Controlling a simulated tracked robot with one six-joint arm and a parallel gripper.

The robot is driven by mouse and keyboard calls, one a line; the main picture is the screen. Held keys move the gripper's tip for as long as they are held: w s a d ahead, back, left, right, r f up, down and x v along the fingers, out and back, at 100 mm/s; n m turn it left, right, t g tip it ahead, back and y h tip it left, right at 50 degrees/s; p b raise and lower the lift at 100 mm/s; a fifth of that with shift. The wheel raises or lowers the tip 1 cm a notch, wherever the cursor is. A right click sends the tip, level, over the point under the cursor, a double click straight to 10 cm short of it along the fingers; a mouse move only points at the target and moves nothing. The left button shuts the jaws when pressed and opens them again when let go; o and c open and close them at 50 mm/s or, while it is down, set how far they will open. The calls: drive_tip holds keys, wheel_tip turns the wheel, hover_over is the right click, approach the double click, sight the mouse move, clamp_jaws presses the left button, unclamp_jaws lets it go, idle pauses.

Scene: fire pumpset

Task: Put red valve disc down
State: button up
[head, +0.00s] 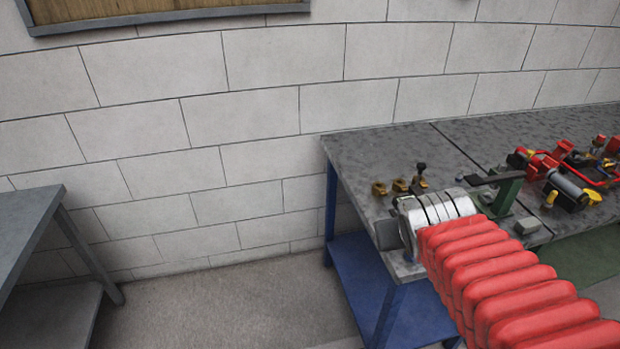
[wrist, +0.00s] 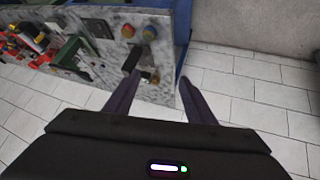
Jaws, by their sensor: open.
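My gripper (wrist: 157,88) is open in the wrist view, with its two dark fingers spread and nothing seen between them. The fingertips are near the edge of the grey speckled bench top (wrist: 155,55); the right finger shows against the floor. In the head view my red-sleeved arm reaches over the bench (head: 375,150), and the gripper itself cannot be made out.
A red pump assembly (head: 565,165) with black and yellow parts lies at the right of the bench. A green stand (head: 508,190) with a dark bar is beside my arm. A blue lower shelf (head: 362,275) is below. Another grey table (head: 25,225) stands left; floor between is clear.

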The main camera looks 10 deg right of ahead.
drive_tip(key=s+a+g+y, duration=0.1)
drive_tip(key=s+a+y, duration=0.1)
drive_tip(key=s+a, duration=0.2)
drive_tip(key=s+a+n+y, duration=0.1)
drive_tip(key=s+a, duration=0.2)
drive_tip(key=a, duration=0.6)
drive_tip(key=shift+s+r+g+y, duration=0.2)
drive_tip(key=shift+s+g+y, duration=0.2)
drive_tip(key=shift+d, duration=0.15)
